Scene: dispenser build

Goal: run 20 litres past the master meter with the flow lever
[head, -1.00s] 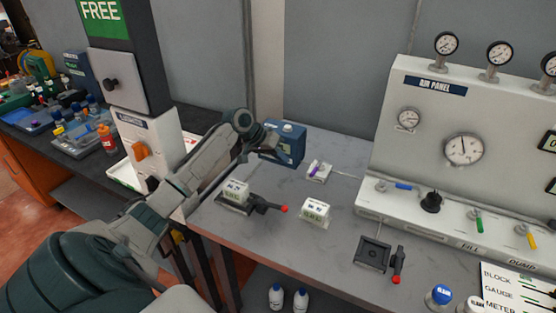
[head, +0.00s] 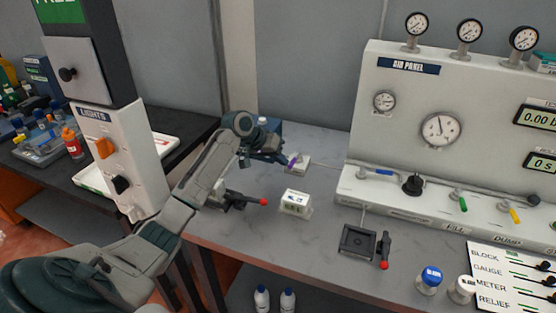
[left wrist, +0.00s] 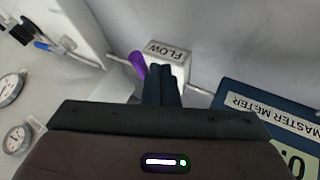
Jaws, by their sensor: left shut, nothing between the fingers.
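The flow lever is a purple handle (left wrist: 138,64) on a pale block marked FLOW (left wrist: 167,52); in the head view its purple part (head: 293,160) shows at my left gripper's tips. My left gripper (head: 282,159) is shut and empty. In the left wrist view its shut fingers (left wrist: 160,72) stand in front of the block, with the purple handle just left of them; I cannot tell if they touch. The master meter is a blue box (left wrist: 232,100), its display partly cut off; in the head view it (head: 268,126) is partly hidden behind my gripper. My right gripper is not in view.
A white block (head: 295,204) and a black pad with a red-tipped lever (head: 358,242) are on the grey bench. The gauge panel (head: 400,130) stands at the right, with green and yellow levers along its base. A white LIGHTS post (head: 125,150) stands left of my arm.

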